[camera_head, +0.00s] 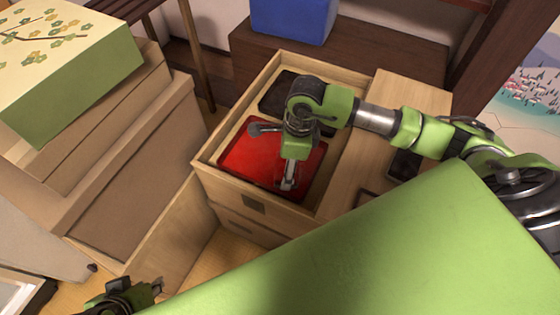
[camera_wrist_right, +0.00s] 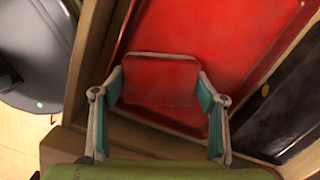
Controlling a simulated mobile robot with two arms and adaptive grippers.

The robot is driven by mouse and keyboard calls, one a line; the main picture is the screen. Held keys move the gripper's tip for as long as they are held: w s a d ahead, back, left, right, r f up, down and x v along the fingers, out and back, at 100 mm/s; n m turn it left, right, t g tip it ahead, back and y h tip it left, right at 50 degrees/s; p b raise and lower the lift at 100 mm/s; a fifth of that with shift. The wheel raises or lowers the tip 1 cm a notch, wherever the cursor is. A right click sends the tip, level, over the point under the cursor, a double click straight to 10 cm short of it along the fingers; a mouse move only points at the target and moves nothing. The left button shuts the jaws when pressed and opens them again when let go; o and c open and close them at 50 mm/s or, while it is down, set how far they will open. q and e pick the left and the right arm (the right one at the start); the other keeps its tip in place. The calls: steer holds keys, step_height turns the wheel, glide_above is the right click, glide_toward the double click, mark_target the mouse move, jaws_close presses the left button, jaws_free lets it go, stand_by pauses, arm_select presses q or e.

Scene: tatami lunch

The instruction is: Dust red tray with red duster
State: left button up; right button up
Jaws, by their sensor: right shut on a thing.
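The red tray (camera_head: 238,155) lies flat in the front part of a light wooden box. It also fills the upper middle of the right wrist view (camera_wrist_right: 225,35), with faint dull smudges. My right gripper (camera_head: 272,158) reaches down over the tray. In the right wrist view its two teal-padded fingers (camera_wrist_right: 160,85) are spread wide and shut on the red duster (camera_wrist_right: 158,72), a flat red block. The duster is over the near end of the tray; I cannot tell if they touch. My left gripper (camera_head: 155,287) is at the bottom left, away from the box, mostly cut off.
A black tray (camera_head: 275,98) lies behind the red one in the wooden box (camera_head: 213,152). A blue box (camera_head: 290,18) stands at the back. A flowered green box (camera_head: 75,85) sits on brown boxes at left. A dark flat object (camera_head: 403,165) lies right of the wooden box.

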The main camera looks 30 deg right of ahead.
mark_target(301, 180)
arm_select(q)
steer(key=shift+s+a+f, duration=0.1)
steer(key=shift+s, duration=0.3)
arm_select(e)
steer(key=shift+s+d, duration=0.65)
steer(key=shift+s, duration=0.2)
steer(key=shift+s+d, duration=0.65)
steer(key=shift+s, duration=0.2)
arm_select(q)
steer(key=shift+w, duration=0.1)
